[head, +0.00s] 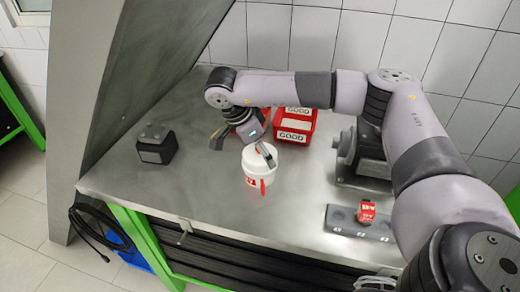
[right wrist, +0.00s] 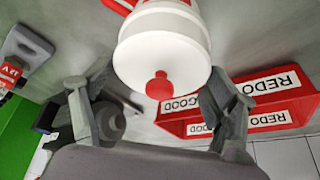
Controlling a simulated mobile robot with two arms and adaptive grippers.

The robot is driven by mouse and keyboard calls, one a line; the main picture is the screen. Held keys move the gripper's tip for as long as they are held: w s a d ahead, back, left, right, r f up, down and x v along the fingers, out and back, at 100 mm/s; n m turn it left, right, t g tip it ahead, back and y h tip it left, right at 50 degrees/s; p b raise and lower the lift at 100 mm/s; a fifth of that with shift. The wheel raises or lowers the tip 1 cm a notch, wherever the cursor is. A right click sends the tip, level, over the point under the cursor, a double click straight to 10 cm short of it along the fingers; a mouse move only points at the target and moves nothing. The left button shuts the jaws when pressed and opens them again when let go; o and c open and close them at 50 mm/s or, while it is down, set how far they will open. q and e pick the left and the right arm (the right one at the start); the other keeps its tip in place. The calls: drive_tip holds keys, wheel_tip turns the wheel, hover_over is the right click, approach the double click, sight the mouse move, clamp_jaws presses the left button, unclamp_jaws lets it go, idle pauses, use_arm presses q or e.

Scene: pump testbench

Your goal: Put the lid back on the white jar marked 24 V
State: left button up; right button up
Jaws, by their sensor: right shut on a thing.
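The white jar (head: 258,174) with a red mark stands upright on the grey bench, just right of its middle-left area; it also shows in the right wrist view (right wrist: 178,12). A white lid (right wrist: 160,58) with a red knob faces the palm in the right wrist view, between the spread fingers and in line with the jar. My right gripper (head: 241,148) is at the jar's top, one finger over its upper right, the other out to its left. Whether the lid touches the jar is unclear, and finger contact is partly hidden. My left gripper is not in view.
Red bins (head: 295,126) marked GOOD and REDO stand behind the jar. A grey pump (head: 362,155) is to the right, a red-topped piece (head: 367,211) sits on a grey strip (head: 343,222). A black box (head: 156,146) is at left. The bench front-left is clear.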

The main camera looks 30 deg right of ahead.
drive_tip(key=o, duration=0.9)
drive_tip(key=shift+r, duration=0.1)
drive_tip(key=shift+r+p, duration=2.2)
drive_tip(key=shift+r, duration=1.25)
clamp_jaws()
drive_tip(key=shift+f, duration=0.25)
